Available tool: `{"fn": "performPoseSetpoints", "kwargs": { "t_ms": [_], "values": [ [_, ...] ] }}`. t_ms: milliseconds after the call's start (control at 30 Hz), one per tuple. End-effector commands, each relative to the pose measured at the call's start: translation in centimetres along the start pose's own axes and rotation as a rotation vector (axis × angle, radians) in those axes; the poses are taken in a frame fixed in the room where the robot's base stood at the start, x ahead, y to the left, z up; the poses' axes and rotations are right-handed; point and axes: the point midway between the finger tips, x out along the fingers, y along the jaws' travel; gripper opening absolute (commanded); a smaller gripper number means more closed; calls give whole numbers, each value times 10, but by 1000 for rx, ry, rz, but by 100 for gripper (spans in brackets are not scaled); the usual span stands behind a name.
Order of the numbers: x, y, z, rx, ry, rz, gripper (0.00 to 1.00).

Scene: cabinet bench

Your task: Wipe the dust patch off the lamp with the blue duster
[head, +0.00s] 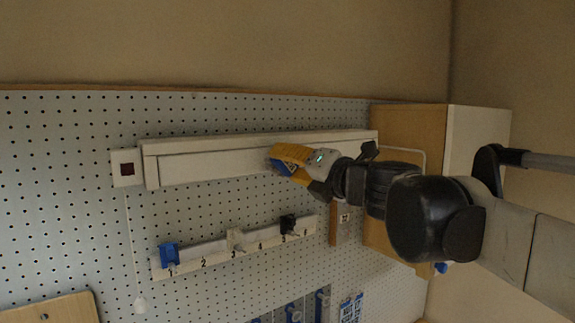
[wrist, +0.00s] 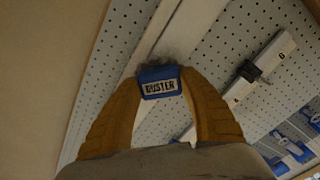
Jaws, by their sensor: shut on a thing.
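My gripper (head: 290,160) has yellow fingers closed on the blue duster (head: 282,167). In the wrist view the duster (wrist: 160,87) shows its "DUSTER" label between the fingertips (wrist: 161,90). The lamp (head: 205,167) is a long white box on the pegboard, and my gripper is at its right half. The lamp also shows in the wrist view (wrist: 190,25), beyond the duster. Dark grey fuzz lies at the duster's far edge, over the lamp. I cannot tell whether it is the dust patch or the duster's head, nor whether the duster touches the lamp.
Below the lamp is a numbered rail (head: 205,258) with a blue clip (head: 169,256) and a black clip (head: 288,223). A wood and white cabinet (head: 408,130) stands right of the lamp. A cord with a white knob (head: 140,304) hangs at left. The wall above is bare.

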Motion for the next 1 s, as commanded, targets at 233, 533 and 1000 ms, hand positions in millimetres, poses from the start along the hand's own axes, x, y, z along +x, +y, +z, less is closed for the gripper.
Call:
{"fn": "performPoseSetpoints", "kwargs": {
  "t_ms": [233,533,1000],
  "values": [
    [0,0,0,0,0,0,24],
    [3,0,0,0,0,0,24],
    [13,0,0,0,0,0,24]
  ]
}}
